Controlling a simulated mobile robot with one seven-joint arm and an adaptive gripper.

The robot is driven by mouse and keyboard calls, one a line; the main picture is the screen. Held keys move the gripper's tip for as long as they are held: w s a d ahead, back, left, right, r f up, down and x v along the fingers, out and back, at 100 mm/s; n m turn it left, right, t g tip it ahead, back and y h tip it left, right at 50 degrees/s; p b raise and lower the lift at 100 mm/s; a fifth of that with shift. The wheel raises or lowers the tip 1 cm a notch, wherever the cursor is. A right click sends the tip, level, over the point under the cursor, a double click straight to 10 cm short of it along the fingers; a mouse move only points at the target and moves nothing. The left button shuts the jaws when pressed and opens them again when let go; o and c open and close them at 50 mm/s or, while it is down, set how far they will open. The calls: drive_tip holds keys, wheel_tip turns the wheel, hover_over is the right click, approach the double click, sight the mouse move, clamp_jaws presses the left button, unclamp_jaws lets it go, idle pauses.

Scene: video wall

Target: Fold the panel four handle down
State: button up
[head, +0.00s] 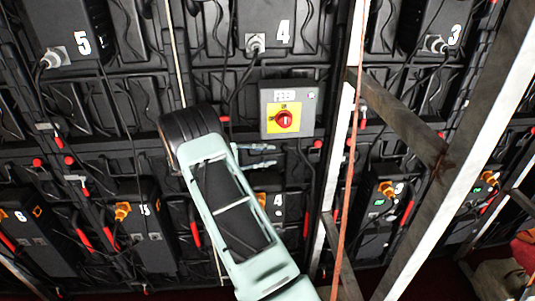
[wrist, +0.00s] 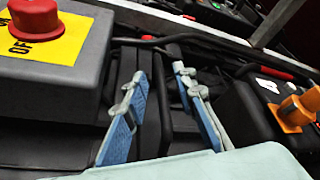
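The panel marked 4 (head: 265,22) is black and sits at the top middle in the head view. A lower black unit also marked 4 (head: 278,215) is partly behind my arm. My gripper (head: 272,156) is just below the grey switch box, pointing right. In the wrist view its two blue-padded fingers (wrist: 157,86) stand apart with a dark gap between them, holding nothing I can see. A red bar (wrist: 270,72) lies beyond the right finger in the wrist view. I cannot tell which handle belongs to panel four.
The grey switch box (head: 305,123) has a red knob (head: 284,119) on a yellow plate, close above my gripper. An orange connector (wrist: 296,108) is at the right in the wrist view. A pale upright post (head: 352,60), a thin orange line and diagonal beams stand to the right.

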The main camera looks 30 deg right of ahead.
drive_tip(key=shift+d, duration=0.2)
clamp_jaws()
drive_tip(key=shift+f, duration=0.1)
